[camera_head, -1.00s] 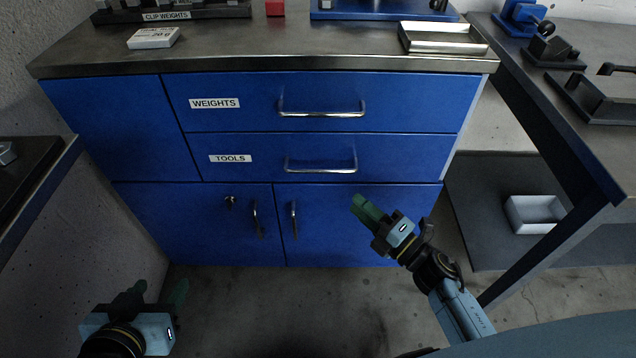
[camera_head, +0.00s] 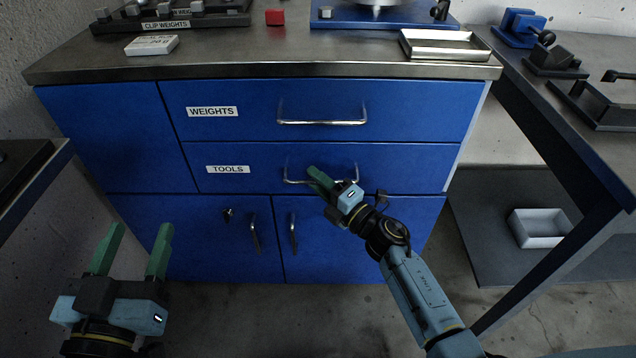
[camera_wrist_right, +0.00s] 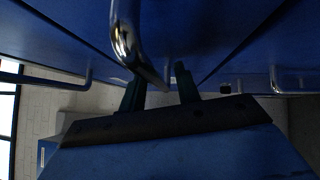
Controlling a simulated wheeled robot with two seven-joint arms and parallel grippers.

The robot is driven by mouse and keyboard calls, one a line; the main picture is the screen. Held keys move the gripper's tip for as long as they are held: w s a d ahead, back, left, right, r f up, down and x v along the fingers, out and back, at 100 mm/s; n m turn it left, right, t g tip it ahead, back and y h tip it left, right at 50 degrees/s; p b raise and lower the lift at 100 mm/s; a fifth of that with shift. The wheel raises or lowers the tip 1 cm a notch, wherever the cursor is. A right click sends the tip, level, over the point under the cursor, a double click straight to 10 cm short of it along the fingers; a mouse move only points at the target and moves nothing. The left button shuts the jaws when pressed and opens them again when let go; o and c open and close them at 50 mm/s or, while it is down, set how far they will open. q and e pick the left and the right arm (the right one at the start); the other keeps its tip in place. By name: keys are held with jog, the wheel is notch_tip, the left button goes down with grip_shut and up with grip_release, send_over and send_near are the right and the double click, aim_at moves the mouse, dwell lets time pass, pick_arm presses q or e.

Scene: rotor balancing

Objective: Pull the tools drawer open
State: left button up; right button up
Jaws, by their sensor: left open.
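The blue tools drawer (camera_head: 395,169), labelled TOOLS (camera_head: 228,169), sits below the weights drawer and looks shut, its front flush with the cabinet. Its metal bar handle (camera_head: 292,181) is partly hidden by my right gripper (camera_head: 316,174), which is at the handle's middle. In the right wrist view a shiny handle (camera_wrist_right: 126,40) runs down toward the gap between the two dark fingers (camera_wrist_right: 160,82). The fingers stand apart; I cannot tell whether they touch the bar. My left gripper (camera_head: 135,235) is open and empty, low at the left, away from the cabinet.
The weights drawer (camera_head: 400,108) with its own handle (camera_head: 322,122) is just above. Two cupboard doors with upright handles (camera_head: 254,235) are below. A side table (camera_head: 560,125) stands at the right, with a white bin (camera_head: 540,228) under it. The floor before the cabinet is clear.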

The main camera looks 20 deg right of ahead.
jog(key=shift+c, duration=0.4)
grip_shut()
